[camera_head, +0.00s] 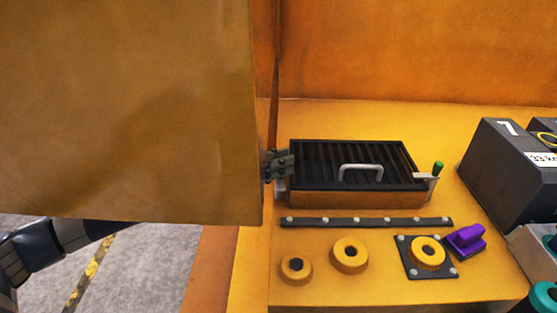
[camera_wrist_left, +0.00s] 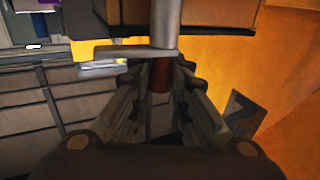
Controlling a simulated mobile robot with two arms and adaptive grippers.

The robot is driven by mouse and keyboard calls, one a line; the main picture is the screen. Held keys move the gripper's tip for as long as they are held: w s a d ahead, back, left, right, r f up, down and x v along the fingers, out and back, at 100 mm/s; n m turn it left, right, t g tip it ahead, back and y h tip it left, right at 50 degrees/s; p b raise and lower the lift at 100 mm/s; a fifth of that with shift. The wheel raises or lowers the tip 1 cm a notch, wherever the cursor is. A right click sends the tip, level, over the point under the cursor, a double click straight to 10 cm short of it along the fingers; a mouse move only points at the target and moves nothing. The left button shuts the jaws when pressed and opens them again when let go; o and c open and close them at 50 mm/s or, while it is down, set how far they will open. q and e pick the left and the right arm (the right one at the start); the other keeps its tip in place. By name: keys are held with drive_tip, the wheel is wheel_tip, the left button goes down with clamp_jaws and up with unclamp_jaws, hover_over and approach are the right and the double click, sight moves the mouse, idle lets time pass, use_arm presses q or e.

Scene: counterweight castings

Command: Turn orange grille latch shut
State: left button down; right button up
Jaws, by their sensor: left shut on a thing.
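The dark slatted grille (camera_head: 322,158) lies flat and closed over a low orange box, with a pale handle (camera_head: 360,170) on top. My left gripper (camera_head: 279,165) is at the box's left end. In the left wrist view its fingers (camera_wrist_left: 160,95) are closed around a reddish-brown knob (camera_wrist_left: 160,77), which I take for the orange latch's knob. The knob sits against a grey pin and a flat grey latch arm (camera_wrist_left: 118,55). In the head view the gripper hides this latch. A second latch with a green knob (camera_head: 438,168) is at the right end. My right gripper is not in view.
A large orange panel (camera_head: 130,110) fills the left foreground and hides part of my left arm. In front of the box are a dark strip (camera_head: 365,222), yellow rings (camera_head: 350,254) and a purple piece (camera_head: 465,239). Dark weight blocks (camera_head: 500,165) stand at right.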

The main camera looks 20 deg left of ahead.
use_arm(q)
drive_tip(key=shift+s+d+n+t+y+p, duration=0.15)
drive_tip(key=shift+n+t+y+p, duration=0.25)
drive_tip(key=shift+n+t+y, duration=1.2)
drive_tip(key=shift+n+y, duration=0.1)
drive_tip(key=shift+y, duration=0.2)
drive_tip(key=n+t+y, duration=0.2)
drive_tip(key=y, duration=0.1)
drive_tip(key=shift+y, duration=0.3)
drive_tip(key=n+y, duration=0.2)
drive_tip(key=y, duration=0.1)
drive_tip(key=shift+n+t, duration=0.3)
drive_tip(key=shift+t, duration=0.1)
drive_tip(key=n+y, duration=0.1)
drive_tip(key=y, duration=0.1)
drive_tip(key=shift+y+b, duration=0.3)
drive_tip(key=shift+b, duration=0.05)
drive_tip(key=shift+n+y+b, duration=0.75)
drive_tip(key=shift+n+y, duration=0.55)
drive_tip(key=shift+y, duration=0.4)
drive_tip(key=shift+r, duration=0.1)
drive_tip(key=shift+n+y, duration=0.3)
drive_tip(key=shift+y, duration=0.2)
drive_tip(key=shift+r, duration=0.15)
